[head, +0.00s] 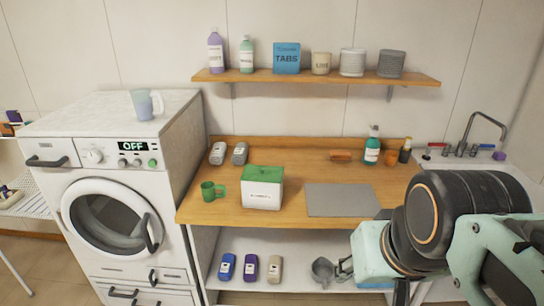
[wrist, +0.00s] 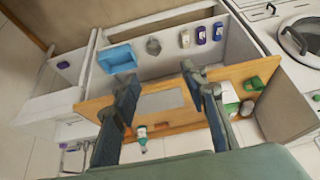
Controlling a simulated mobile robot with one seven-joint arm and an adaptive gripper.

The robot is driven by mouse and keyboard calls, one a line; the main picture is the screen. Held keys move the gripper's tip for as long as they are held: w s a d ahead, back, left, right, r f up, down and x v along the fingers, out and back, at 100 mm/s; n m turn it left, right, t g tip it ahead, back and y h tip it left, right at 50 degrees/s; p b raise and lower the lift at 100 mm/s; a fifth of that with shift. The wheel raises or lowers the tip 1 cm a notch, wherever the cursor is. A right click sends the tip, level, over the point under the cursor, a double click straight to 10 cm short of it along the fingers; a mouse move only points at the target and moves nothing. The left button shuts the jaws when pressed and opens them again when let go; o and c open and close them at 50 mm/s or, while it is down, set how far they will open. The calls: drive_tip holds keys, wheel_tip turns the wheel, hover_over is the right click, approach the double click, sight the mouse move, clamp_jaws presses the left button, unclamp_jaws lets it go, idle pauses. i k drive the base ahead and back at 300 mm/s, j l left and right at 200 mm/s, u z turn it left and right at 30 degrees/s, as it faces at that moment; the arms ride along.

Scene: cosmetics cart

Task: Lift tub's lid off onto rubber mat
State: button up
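The tub (head: 262,199) is a white box with lettering on its front, standing on the wooden counter. Its green lid (head: 264,173) sits on top. In the wrist view the tub (wrist: 232,109) is partly hidden by a finger. The rubber mat (head: 340,200) is a flat grey rectangle lying on the counter to the tub's right, apart from it and bare. The mat also shows between the fingers in the wrist view (wrist: 160,101). My gripper (head: 345,268) is in front of the counter, lower right of the mat. Its fingers (wrist: 159,70) are wide apart with nothing held.
A green mug (head: 208,191) stands left of the tub. Several bottles and a grey jug (head: 322,269) occupy the lower shelf. A wall shelf (head: 300,77) hangs above.

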sight(253, 172)
drive_tip(key=i+j+z, duration=0.15)
drive_tip(key=i+j, duration=0.25)
drive_tip(key=i+j+z, duration=0.15)
drive_tip(key=i+j, duration=0.2)
drive_tip(key=j, duration=0.15)
drive_tip(key=i+j+z, duration=0.15)
drive_tip(key=i+j, duration=0.15)
drive_tip(key=j, duration=0.2)
